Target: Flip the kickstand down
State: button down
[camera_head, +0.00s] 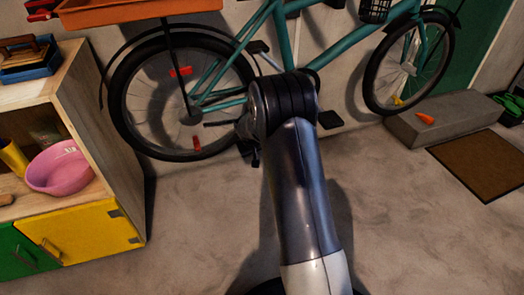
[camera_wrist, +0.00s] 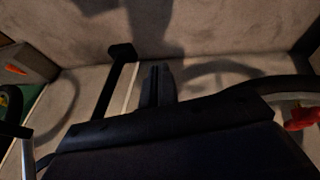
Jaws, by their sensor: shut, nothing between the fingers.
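A teal bicycle (camera_head: 280,40) stands along the back wall. A dark, nearly level bar (camera_head: 218,124) low by its rear wheel (camera_head: 125,105) looks like the raised kickstand; its right end meets my wrist. My gripper (camera_head: 255,162) is mostly hidden behind my own wrist in the head view and points down beside the bicycle. In the wrist view its fingers (camera_wrist: 157,70) are shut and empty.
A wooden shelf (camera_head: 120,150) with a pink basin (camera_head: 60,168) and yellow door stands at left. A concrete step (camera_head: 435,120) with an orange cone and a brown mat (camera_head: 482,163) are at right. An orange tray (camera_head: 130,12) is above the rear wheel. The floor in front is clear.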

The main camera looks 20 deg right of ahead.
jog(key=s+a+r+p, duration=0.1)
jog(key=s+a, duration=0.2)
jog(key=a, duration=0.4)
jog(key=shift+a+r, duration=0.2)
jog(key=shift+r, duration=0.1)
